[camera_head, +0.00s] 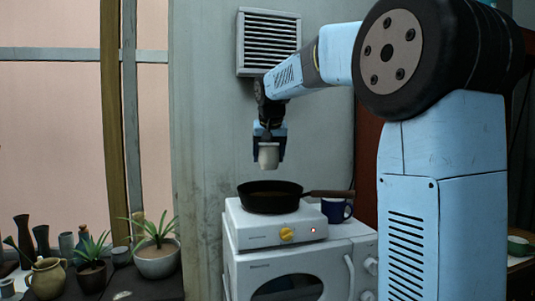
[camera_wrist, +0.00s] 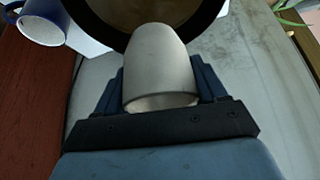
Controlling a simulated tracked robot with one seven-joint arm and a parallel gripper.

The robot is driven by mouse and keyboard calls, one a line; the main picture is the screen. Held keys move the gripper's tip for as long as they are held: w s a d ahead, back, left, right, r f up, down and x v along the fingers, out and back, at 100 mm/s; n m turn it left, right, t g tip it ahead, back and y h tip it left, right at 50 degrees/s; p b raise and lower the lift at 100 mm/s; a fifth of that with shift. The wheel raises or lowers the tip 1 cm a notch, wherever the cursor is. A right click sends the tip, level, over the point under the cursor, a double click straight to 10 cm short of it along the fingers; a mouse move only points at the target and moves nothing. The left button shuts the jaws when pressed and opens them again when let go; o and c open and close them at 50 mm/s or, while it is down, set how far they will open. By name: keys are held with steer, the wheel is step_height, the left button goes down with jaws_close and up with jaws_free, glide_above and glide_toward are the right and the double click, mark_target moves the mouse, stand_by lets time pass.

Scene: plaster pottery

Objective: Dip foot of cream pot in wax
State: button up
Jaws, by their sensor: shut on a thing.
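The cream pot (camera_head: 268,156) is a small pale tapered vessel. My gripper (camera_head: 268,148) is shut on it, with a finger on either side, and holds it in the air above the black pan. The pot also shows in the wrist view (camera_wrist: 160,65), its narrower end pointing toward the pan. The black pan (camera_head: 271,203) sits on a white hotplate (camera_head: 262,228), and brownish contents (camera_head: 270,195) show inside it. In the wrist view the pan's dark rim (camera_wrist: 112,33) shows behind the pot. The pot and pan are clearly apart in the head view.
The pan's handle (camera_head: 330,193) points right, over a dark blue mug (camera_head: 337,210). The hotplate stands on a white oven (camera_head: 290,270). Potted plants (camera_head: 155,252) and several vases stand at the left. A vent (camera_head: 268,42) is on the wall behind.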

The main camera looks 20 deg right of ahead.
steer(key=shift+w+d+f, duration=0.1)
steer(key=shift+d+f, duration=0.1)
steer(key=shift+f, duration=4.2)
steer(key=shift+f, duration=0.1)
steer(key=shift+f, duration=0.5)
steer(key=shift+r, duration=0.1)
stand_by(0.3)
steer(key=shift+r, duration=0.75)
steer(key=shift+r, duration=0.4)
stand_by(0.5)
steer(key=shift+r, duration=4.25)
